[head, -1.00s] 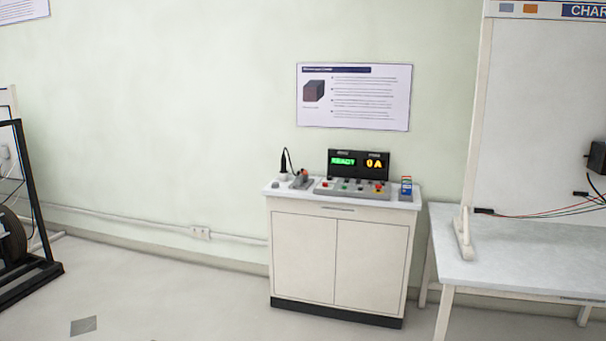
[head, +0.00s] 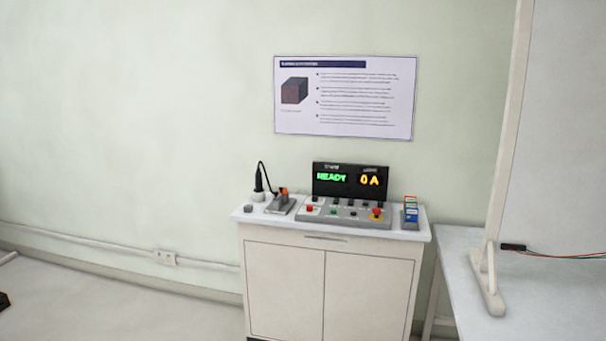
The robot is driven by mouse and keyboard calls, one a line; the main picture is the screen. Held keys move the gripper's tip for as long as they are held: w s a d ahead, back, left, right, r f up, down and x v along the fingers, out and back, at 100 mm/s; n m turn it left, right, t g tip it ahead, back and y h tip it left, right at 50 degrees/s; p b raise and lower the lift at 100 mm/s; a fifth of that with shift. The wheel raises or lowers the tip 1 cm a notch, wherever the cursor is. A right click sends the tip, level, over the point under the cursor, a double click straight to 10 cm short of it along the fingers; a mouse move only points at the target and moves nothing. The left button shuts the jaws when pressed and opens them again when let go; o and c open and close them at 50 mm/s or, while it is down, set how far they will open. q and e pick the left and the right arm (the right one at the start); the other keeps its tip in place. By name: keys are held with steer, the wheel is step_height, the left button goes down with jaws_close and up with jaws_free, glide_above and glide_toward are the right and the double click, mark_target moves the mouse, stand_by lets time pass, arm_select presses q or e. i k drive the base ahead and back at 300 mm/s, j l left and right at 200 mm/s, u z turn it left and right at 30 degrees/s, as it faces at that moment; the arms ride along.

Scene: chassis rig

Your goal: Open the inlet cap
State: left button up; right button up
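I cannot make out an inlet cap in the head view. A white cabinet (head: 284,290) stands against the wall. To the left of the panel are a black plug-like handle with a cable (head: 259,183), a grey device with an orange part (head: 281,203) and a small grey round piece (head: 248,209). Neither of my grippers is in view.
A bench (head: 462,285) with a white upright panel (head: 555,130) stands to the right of the cabinet. A small rack with coloured cards (head: 410,212) sits on the cabinet's right end. A poster (head: 345,97) hangs above.

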mark_target(282, 191)
steer(key=i+z, duration=0.1)
steer(key=i, duration=0.5)
steer(key=i+j, duration=0.15)
steer(key=i, duration=0.4)
steer(key=i+z, duration=0.15)
steer(key=i, duration=0.4)
steer(key=i+j+z, duration=0.1)
steer(key=i, duration=0.5)
steer(key=j, duration=0.1)
